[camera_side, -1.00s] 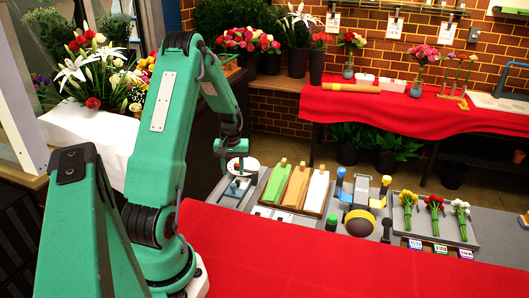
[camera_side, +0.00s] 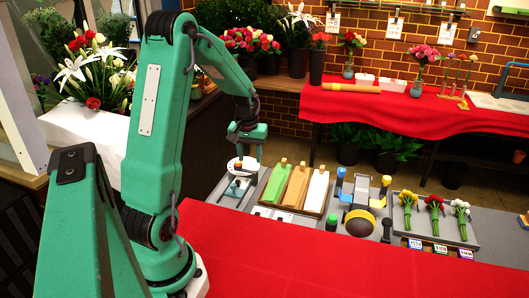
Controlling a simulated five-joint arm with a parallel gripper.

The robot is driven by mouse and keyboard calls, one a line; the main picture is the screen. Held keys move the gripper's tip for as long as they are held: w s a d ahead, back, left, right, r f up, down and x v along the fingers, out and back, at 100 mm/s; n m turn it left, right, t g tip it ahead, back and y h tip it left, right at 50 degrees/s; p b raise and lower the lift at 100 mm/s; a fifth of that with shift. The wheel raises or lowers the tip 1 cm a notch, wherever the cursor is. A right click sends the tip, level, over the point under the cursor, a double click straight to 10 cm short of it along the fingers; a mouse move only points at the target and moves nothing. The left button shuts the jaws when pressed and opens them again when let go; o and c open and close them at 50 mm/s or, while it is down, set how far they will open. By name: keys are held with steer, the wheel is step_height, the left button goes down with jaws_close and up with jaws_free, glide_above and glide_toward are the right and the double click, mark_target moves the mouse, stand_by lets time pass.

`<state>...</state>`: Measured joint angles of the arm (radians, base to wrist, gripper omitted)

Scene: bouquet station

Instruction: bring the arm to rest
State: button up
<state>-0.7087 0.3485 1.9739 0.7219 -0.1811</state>
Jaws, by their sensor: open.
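My gripper (camera_side: 248,158) hangs from the end of my green arm, fingers pointing down and apart. I see nothing between the fingers. It appears over or just behind a round white disc (camera_side: 236,165) on a small stand at the left end of the grey work surface; the exact gap is hard to tell. My arm's upper part stands nearly upright at the left, and its forearm slopes down to the right.
A red cloth (camera_side: 300,262) covers the front. A white-flower bouquet (camera_side: 95,75) stands at left.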

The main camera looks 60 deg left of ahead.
steer(key=d+r+m, duration=0.3)
steer(key=d+r, duration=0.4)
steer(key=d, duration=0.1)
steer(key=s+d+r+m+t, duration=0.2)
steer(key=s+d+r+m, duration=0.1)
steer(key=d, duration=0.7)
steer(key=s+d+r+m+t, duration=0.2)
steer(key=s+d+r+m, duration=0.2)
steer(key=d, duration=0.6)
steer(key=s+r, duration=0.2)
steer(key=s, duration=0.1)
steer(key=shift+s+t+h, duration=0.15)
steer(key=shift+t+h, duration=0.15)
steer(key=shift+h, duration=0.1)
